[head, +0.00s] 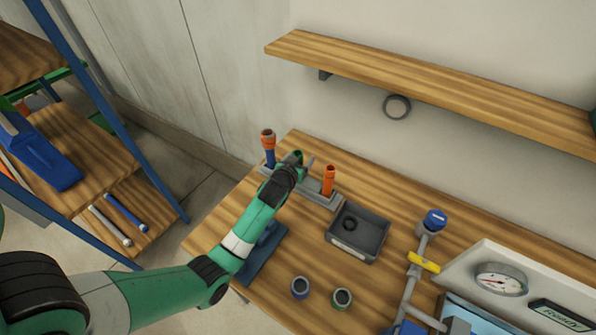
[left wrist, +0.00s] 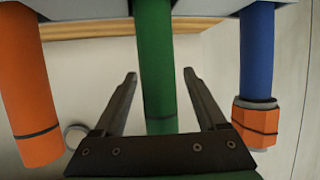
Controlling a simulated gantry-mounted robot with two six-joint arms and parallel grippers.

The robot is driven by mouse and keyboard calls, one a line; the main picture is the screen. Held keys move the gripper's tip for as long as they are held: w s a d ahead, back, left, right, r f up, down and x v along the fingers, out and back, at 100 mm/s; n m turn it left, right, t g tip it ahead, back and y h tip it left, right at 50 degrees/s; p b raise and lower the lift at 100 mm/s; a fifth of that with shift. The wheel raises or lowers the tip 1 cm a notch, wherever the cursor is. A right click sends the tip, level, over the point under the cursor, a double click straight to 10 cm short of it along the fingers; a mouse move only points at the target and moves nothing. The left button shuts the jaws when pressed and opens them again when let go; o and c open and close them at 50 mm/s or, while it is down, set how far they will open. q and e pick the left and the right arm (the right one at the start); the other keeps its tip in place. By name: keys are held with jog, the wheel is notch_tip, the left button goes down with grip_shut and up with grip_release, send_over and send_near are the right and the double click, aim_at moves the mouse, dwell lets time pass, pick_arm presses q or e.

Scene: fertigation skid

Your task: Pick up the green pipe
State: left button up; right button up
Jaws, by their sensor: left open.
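The green pipe (head: 298,155) stands upright in a grey rack (head: 318,186) at the back left of the wooden bench, mostly hidden behind my left arm. In the left wrist view the green pipe (left wrist: 154,50) runs between the two fingers of my left gripper (left wrist: 160,75). The fingers are apart, with a visible gap on each side of the pipe. My left gripper (head: 304,165) is at the rack in the head view. My right gripper is not in view.
An orange pipe (head: 328,180) and a blue pipe with an orange fitting (head: 268,141) flank the green one closely. A dark bin (head: 372,236) holds a black ring. Two collars (head: 300,288) (head: 342,299) stand in front. A wooden shelf (head: 430,88) overhangs the back.

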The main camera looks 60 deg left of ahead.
pick_arm(q)
jog(key=shift+w+a+f, duration=0.1)
grip_shut()
dwell(0.3)
